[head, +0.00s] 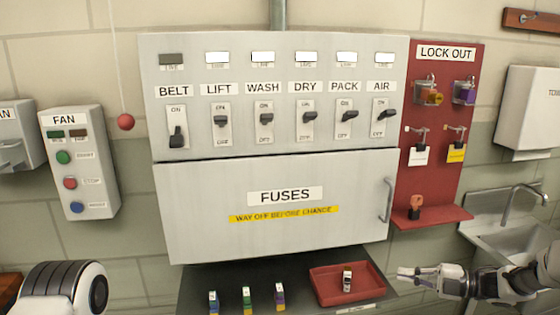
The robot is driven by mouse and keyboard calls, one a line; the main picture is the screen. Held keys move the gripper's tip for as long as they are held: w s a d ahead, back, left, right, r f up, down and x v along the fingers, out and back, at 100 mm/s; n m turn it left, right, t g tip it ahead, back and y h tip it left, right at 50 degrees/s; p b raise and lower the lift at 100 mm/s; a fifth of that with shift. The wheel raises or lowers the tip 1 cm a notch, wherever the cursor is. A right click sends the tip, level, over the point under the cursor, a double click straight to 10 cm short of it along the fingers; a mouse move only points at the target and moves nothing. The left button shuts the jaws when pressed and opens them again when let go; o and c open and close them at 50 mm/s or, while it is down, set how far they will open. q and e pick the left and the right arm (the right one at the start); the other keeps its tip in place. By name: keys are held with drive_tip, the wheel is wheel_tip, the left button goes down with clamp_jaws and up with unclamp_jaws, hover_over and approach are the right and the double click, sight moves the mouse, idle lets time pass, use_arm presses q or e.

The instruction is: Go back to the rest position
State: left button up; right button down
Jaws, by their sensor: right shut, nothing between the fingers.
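My right gripper (404,274) comes in from the right at the lower right, in front of the wall. Its fingers are shut and empty, pointing left just beside the red tray (325,297), apart from the panel door (280,240). My left gripper does not show; only a rounded white and black part of my left arm is at the lower left. The fuse door is closed, with its handle (386,200) at the right.
The switch panel (280,70) has several switches; the BELT switch (178,138) is down and its lamp dark. Fuses stand on the dark shelf (195,285), and one is in the tray. A red lock-out board (440,180), a sink (510,230) and a fan box (85,165) flank it.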

drive_tip(key=s+a+f+m+h, duration=0.1)
drive_tip(key=s+a+f+m, duration=0.1)
drive_tip(key=a+f+m, duration=0.65)
drive_tip(key=s+a+f+m+g+h, duration=0.1)
drive_tip(key=s+a+f+m+h, duration=0.3)
drive_tip(key=s+a+f, duration=0.6)
drive_tip(key=s+d+f+m+g+h, duration=0.2)
drive_tip(key=s+m+h, duration=0.1)
drive_tip(key=s, duration=0.5)
drive_tip(key=s+d+f+m+g+h, duration=0.2)
drive_tip(key=s+m, duration=0.4)
drive_tip(key=s, duration=0.3)
drive_tip(key=s+d+f+m+g+h, duration=0.2)
drive_tip(key=s+f+m+g+h, duration=0.1)
drive_tip(key=s, duration=0.6)
drive_tip(key=shift+f+m+g+h, duration=0.4)
drive_tip(key=shift+f+m+h, duration=0.25)
drive_tip(key=shift+m, duration=0.3)
drive_tip(key=shift+r, duration=0.1)
